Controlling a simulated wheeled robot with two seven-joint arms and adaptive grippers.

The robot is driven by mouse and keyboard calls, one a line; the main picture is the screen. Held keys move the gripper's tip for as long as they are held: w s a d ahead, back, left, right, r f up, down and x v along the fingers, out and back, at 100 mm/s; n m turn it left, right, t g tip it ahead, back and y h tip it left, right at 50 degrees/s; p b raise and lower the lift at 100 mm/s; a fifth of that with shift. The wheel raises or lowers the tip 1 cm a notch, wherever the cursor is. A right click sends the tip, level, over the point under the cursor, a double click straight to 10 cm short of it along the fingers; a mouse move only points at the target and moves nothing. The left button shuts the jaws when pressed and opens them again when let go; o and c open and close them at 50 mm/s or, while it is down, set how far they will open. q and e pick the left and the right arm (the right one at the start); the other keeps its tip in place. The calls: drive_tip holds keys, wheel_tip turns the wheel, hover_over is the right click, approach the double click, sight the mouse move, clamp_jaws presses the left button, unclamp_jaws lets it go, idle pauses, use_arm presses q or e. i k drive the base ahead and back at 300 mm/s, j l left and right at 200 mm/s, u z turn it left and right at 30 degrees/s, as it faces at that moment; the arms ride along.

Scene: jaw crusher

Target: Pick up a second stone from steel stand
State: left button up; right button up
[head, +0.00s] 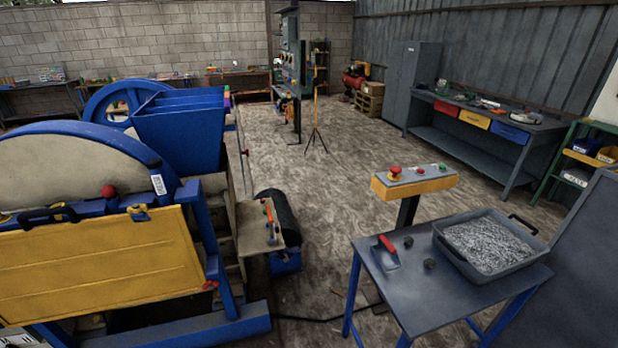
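The steel stand (428,303) is a dark grey table with blue legs at the lower right of the head view. Two small dark stones lie apart on its top: one (408,242) towards the back, the other (429,264) a little nearer and further right. A scoop or scraper with a red handle (387,244) lies left of them. A grey tray (455,258) of gravel stands to their right. Neither of my grippers is in view.
A yellow control box (414,180) with buttons stands on a post behind the stand. The blue jaw crusher, with its hopper (180,127) and yellow guard (95,266), fills the left. A workbench (487,122) stands at the back right. Bare floor lies between.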

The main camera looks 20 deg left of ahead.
sight(407, 241)
drive_tip(key=i+j+z, duration=0.75)
drive_tip(key=j, duration=0.15)
